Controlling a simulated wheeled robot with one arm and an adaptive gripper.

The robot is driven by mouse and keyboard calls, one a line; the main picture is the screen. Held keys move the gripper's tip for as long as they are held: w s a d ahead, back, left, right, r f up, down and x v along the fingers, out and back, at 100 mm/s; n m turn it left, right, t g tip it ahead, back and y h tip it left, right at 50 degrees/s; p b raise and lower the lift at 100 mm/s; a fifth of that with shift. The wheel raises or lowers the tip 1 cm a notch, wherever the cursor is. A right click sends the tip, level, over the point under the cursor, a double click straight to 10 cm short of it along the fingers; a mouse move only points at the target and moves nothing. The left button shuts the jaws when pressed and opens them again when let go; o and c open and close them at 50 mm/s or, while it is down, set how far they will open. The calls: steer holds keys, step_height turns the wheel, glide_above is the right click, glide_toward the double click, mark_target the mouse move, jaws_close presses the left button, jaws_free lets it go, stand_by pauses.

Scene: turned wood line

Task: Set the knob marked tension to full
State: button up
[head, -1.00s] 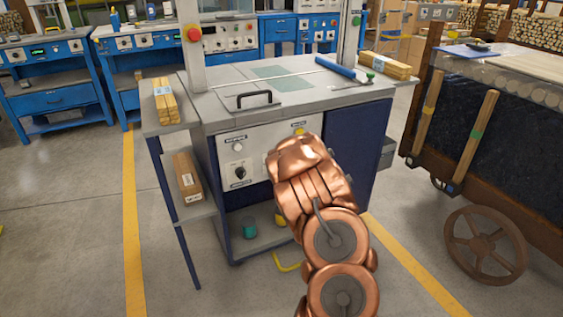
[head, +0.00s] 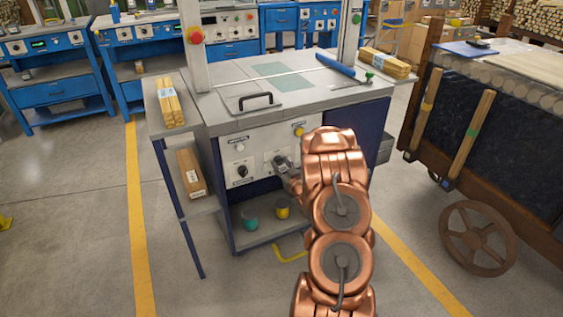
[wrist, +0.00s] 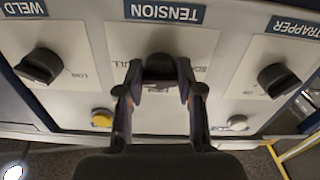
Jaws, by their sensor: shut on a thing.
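The tension knob (wrist: 160,68) is dark and sits on the machine's white front panel under a blue TENSION label (wrist: 165,12), which reads upside down in the wrist view. My gripper (wrist: 160,80) is shut on the knob, one finger on each side; it also shows in the head view (head: 285,167). Printed words flank the knob: one at left ends in "LL", and the one at right and one by the fingertips are partly hidden. The way the knob points cannot be told.
Dark knobs stand on either side, one marked WELD (wrist: 40,66) and one marked STRAPPER (wrist: 277,80). A yellow button (wrist: 102,118) and a white one (wrist: 237,123) are close to my fingers. A side shelf (head: 202,205) stands left of the machine; a wooden cart (head: 400,165) stands right.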

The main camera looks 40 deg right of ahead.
steer(key=shift+m, duration=0.6)
steer(key=shift+p, duration=0.3)
steer(key=o, duration=1.2)
steer(key=shift+c, duration=0.2)
steer(key=v, duration=1.2)
steer(key=shift+w, duration=0.1)
